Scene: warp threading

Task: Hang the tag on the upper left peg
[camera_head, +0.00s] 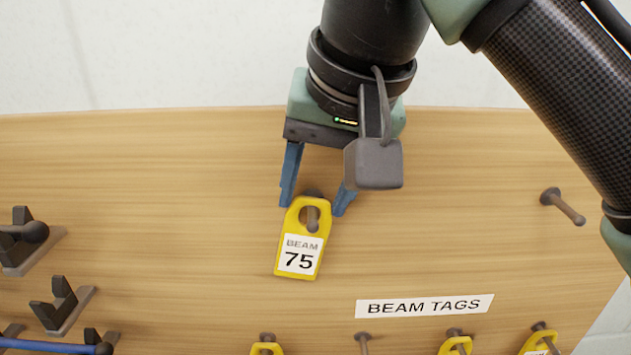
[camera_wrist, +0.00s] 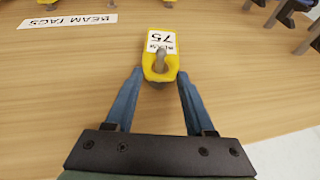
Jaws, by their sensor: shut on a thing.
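The yellow tag (camera_head: 283,262), with a white label reading BEAM 75, hangs slightly tilted at the upper left peg (camera_head: 312,217). The peg shows in the tag's hole and appears to pass through it; its base shows just above the tag's top edge. My gripper (camera_head: 316,208) reaches down from above, with one blue finger at each side of the tag's upper end, shut on it. In the wrist view, the tag (camera_wrist: 161,42) sits between the tips of my gripper (camera_wrist: 160,76), with the peg (camera_wrist: 160,62) in its hole.
The upper right peg (camera_head: 565,207) is bare. Below the BEAM TAGS label (camera_head: 425,306), a lower row holds a bare peg (camera_head: 363,343) and several pegs with yellow tags (camera_head: 267,349). Dark hooks (camera_head: 60,305) stand at left. The board (camera_head: 180,200) between is clear.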

